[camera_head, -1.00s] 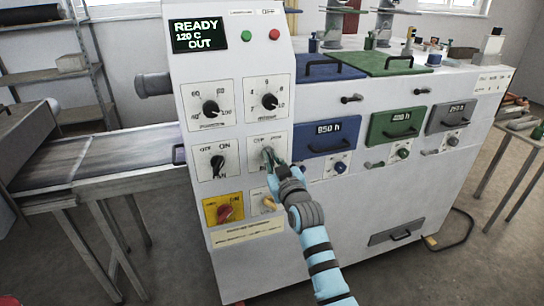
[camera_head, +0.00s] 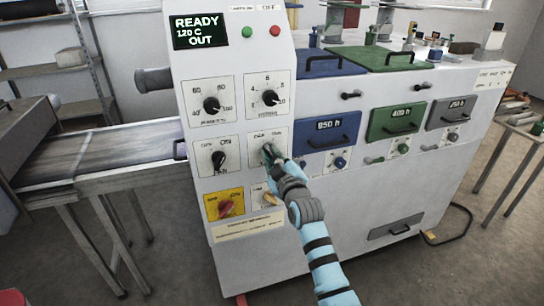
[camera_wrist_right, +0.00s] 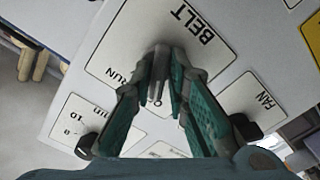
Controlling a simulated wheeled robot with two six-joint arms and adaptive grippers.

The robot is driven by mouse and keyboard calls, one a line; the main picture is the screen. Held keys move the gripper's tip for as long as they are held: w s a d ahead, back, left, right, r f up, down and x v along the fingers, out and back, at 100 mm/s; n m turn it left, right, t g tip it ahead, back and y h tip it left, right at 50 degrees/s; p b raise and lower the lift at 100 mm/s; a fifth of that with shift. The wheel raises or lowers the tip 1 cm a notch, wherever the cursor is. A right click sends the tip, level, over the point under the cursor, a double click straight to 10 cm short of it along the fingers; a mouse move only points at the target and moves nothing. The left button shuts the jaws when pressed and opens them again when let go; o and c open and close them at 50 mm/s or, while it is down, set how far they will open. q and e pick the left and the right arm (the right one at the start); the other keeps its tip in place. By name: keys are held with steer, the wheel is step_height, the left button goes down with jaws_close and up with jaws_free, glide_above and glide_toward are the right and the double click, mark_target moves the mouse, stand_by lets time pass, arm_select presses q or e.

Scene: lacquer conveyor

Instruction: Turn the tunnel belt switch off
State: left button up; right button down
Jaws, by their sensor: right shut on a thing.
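The belt switch's white plate (camera_head: 256,136) is on the front of the white cabinet, right of the fan switch (camera_head: 218,160). In the wrist view its plate (camera_wrist_right: 125,35) reads BELT and RUN. My right gripper (camera_head: 268,154) is at this switch, its fingers shut on the grey knob; the wrist view also shows the gripper (camera_wrist_right: 160,88) around it. The fingers hide most of the knob, so I cannot read which mark it points to. My left gripper is not in view.
Two dials sit above, including the right dial (camera_head: 270,98). A red knob on a yellow plate (camera_head: 225,206) and a small tan knob (camera_head: 270,198) are below. The display (camera_head: 199,31) reads READY 120 C OUT. A conveyor (camera_head: 100,155) runs to the left.

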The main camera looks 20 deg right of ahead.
steer(key=shift+r, duration=0.15)
stand_by(0.7)
steer(key=c, duration=1.7)
jaws_free()
steer(key=shift+d, duration=0.1)
steer(key=shift+o, duration=0.2)
steer(key=s, duration=1.2)
steer(key=shift+d, duration=0.35)
